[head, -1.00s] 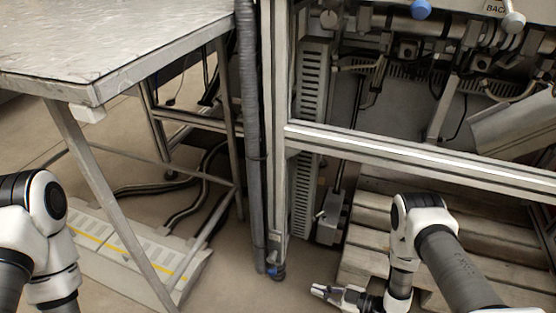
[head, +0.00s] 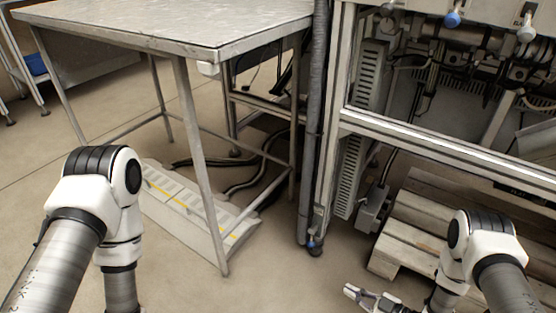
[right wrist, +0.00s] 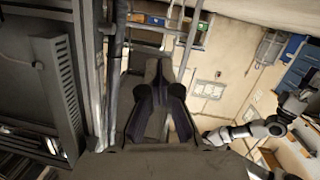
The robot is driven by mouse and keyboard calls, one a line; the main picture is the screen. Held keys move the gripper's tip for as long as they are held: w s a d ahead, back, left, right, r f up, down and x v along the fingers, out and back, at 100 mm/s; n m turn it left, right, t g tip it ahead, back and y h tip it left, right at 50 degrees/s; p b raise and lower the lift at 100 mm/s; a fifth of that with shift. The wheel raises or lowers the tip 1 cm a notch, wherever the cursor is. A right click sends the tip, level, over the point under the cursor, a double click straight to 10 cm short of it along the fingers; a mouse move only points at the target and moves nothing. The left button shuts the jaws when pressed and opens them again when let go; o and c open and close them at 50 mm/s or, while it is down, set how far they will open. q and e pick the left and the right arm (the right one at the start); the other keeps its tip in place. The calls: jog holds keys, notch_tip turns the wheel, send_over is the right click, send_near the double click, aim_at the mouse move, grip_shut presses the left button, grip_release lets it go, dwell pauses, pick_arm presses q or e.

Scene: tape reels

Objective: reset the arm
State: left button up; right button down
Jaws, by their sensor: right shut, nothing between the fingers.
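My right arm comes in at the lower right of the head view, bent at a white and black joint. My right gripper (head: 366,297) is low over the floor, left of that joint, shut and empty. It also shows in the right wrist view (right wrist: 155,75), its dark fingers together with nothing between them. My left arm (head: 95,210) comes in at the lower left of the head view and bends downward. Its gripper is below the picture edge in the head view. My left arm also shows at the right of the right wrist view (right wrist: 250,130).
A metal table (head: 175,25) stands at the upper left, with a low white box with yellow stripes (head: 180,205) under it. A metal machine frame (head: 430,150) fills the right. Open floor lies in the lower middle.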

jog(key=a+r+m+g+h+p, duration=0.1)
jog(key=a+r+m+h+p, duration=0.35)
jog(key=r, duration=0.45)
jog(key=s+d+f+m+g+h+p, duration=0.1)
jog(key=s+d+m+g+h, duration=0.35)
jog(key=s, duration=0.75)
jog(key=s+d+m+g+h+p, duration=0.1)
jog(key=s+d+m+g+h, duration=0.3)
jog(key=s, duration=0.8)
notch_tip(320, 180, up, 38)
jog(key=y+p, duration=0.1)
jog(key=p, duration=3.6)
jog(key=shift+w+d+f+g+p, duration=0.2)
jog(key=shift+w+d+g+p, duration=0.15)
jog(key=shift+w+g, duration=0.1)
